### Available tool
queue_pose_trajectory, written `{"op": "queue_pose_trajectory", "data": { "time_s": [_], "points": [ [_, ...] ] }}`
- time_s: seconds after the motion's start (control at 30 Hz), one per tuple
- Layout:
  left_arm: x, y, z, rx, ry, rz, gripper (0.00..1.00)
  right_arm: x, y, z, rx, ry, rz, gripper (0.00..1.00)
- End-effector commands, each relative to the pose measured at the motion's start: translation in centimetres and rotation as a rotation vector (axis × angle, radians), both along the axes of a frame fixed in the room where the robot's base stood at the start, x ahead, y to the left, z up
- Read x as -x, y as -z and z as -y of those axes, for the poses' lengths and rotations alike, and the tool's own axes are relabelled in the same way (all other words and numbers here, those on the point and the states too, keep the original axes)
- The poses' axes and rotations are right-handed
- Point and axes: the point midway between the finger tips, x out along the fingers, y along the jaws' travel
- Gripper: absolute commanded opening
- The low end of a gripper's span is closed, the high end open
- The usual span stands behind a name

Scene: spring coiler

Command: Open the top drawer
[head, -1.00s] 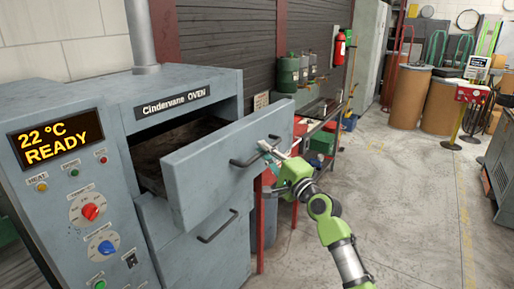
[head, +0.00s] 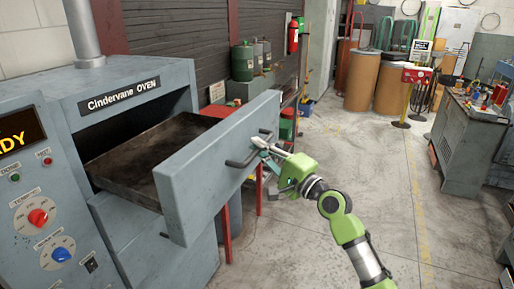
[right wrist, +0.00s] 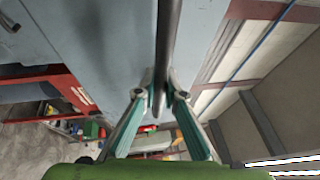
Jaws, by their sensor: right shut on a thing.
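The top drawer (head: 205,170) of the grey Cindervane oven (head: 45,85) stands well out of the body, and its dark inner tray (head: 150,155) shows. My right gripper (head: 262,147) is shut on the dark bar handle (head: 240,162) on the drawer's front. In the right wrist view the handle (right wrist: 168,40) runs between the two fingers (right wrist: 160,95). The lower drawer front is mostly hidden below the top drawer. My left gripper is not in view.
A grey cabinet (head: 465,145) with tools on top is at the right. The concrete floor (head: 390,190) between is clear.

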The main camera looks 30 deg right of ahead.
Motion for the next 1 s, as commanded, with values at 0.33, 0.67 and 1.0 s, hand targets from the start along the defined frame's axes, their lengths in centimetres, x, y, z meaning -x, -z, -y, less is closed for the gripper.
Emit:
{"op": "queue_pose_trajectory", "data": {
  "time_s": [0.33, 0.67, 1.0],
  "points": [
    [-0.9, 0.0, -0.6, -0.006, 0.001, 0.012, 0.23, 0.0, 0.1, 0.0, -0.001, 0.0, -0.001, 0.28],
    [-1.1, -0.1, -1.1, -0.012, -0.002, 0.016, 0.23, 1.0, 0.3, 0.3, 0.001, 0.0, -0.002, 0.28],
    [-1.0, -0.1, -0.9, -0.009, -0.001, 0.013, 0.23, 6.4, 1.4, 1.7, 0.002, 0.0, -0.006, 0.28]
  ]
}}
